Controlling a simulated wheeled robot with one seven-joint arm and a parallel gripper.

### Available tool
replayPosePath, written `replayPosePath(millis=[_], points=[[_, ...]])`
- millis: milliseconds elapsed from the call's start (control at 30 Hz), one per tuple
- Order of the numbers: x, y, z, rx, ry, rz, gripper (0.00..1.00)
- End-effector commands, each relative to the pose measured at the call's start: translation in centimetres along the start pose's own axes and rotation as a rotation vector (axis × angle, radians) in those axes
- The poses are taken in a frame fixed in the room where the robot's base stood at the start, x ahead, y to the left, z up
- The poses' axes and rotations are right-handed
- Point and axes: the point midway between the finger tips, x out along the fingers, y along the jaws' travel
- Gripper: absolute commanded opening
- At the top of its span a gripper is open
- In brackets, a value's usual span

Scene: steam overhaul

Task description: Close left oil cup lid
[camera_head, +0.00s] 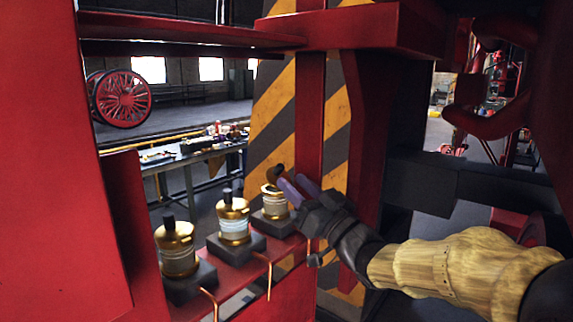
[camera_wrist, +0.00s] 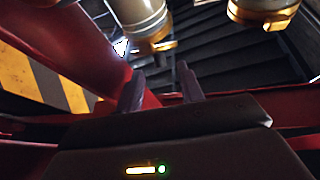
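Three brass-and-glass oil cups stand in a row on a red ledge: a near one (camera_head: 177,250) at the left, a middle one (camera_head: 234,220) and a far one (camera_head: 274,207) at the right. The near and middle cups have domed brass lids on, with dark knobs upright. The far cup shows a gold rim and a dark, tilted piece above it; its lid is partly hidden by my gripper (camera_head: 296,188). My gripper is beside the far cup's top, fingers apart. In the wrist view the fingers (camera_wrist: 160,92) are open, with a cup (camera_wrist: 142,18) just beyond them.
The red ledge (camera_head: 285,290) carries dark cup bases and thin copper pipes. A red wall (camera_head: 60,170) rises at left, and a red upright with a striped panel (camera_head: 270,110) stands behind the far cup. A workbench (camera_head: 190,160) is farther back.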

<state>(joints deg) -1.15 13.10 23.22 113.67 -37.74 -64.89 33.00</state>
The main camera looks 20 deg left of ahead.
Motion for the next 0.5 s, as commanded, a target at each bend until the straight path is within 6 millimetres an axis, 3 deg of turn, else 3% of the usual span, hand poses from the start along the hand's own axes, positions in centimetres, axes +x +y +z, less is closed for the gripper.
replayPosePath(millis=[200, 500], points=[[3.2, 0.0, -0.2, 0.002, 0.000, 0.000, 0.38], [3.8, 0.0, 0.0, 0.000, 0.000, 0.001, 0.38]])
